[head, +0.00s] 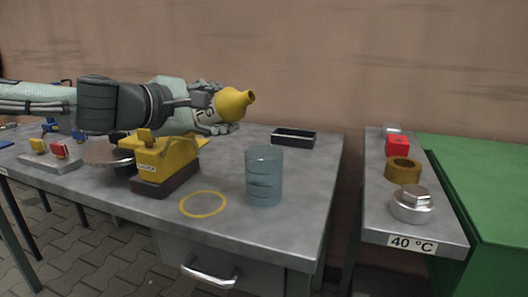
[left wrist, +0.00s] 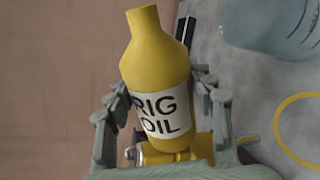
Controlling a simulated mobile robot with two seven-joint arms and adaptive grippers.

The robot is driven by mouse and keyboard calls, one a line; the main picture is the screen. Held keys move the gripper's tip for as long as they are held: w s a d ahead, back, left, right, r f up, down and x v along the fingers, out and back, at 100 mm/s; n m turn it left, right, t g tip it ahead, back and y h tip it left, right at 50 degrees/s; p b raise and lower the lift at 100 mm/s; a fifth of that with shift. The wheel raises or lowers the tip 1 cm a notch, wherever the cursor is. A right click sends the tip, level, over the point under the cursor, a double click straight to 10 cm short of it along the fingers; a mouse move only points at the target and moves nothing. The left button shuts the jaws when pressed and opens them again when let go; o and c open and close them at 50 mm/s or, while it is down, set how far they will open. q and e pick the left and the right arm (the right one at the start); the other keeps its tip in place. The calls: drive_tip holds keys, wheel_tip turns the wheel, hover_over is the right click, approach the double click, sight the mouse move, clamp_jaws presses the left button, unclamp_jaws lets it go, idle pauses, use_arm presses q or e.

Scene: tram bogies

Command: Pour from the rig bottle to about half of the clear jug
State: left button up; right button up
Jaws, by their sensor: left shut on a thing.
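The rig bottle (head: 233,103) is yellow with a white label reading RIG OIL, as the left wrist view (left wrist: 158,85) shows. My left gripper (head: 205,108) is shut around its body and holds it above the table, tilted, with its neck toward the right. The clear jug (head: 264,177) is a bluish see-through cylinder with dark marks, upright on the table, below and right of the bottle's mouth. The jug also shows in part at the top right of the left wrist view (left wrist: 285,25). I see no stream, and cannot tell any liquid level in the jug. My right gripper is out of view.
A yellow ring (head: 203,204) is marked on the grey table left of the jug. A yellow block device (head: 165,157) on a dark base stands below my left arm. A black tray (head: 293,137) lies behind the jug. A side bench (head: 408,228) holds metal parts.

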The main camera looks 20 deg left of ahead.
use_arm(q)
drive_tip(key=shift+a+f+m, duration=0.1)
drive_tip(key=shift+m, duration=0.4)
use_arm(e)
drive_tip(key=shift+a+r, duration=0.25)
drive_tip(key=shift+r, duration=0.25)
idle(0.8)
use_arm(q)
drive_tip(key=shift+d+f+m+y, duration=0.1)
drive_tip(key=shift+d+m+y, duration=0.2)
drive_tip(key=shift+m+y, duration=0.1)
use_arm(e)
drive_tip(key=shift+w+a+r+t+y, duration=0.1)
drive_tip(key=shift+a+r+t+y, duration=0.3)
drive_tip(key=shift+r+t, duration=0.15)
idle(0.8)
use_arm(q)
drive_tip(key=shift+a, duration=0.1)
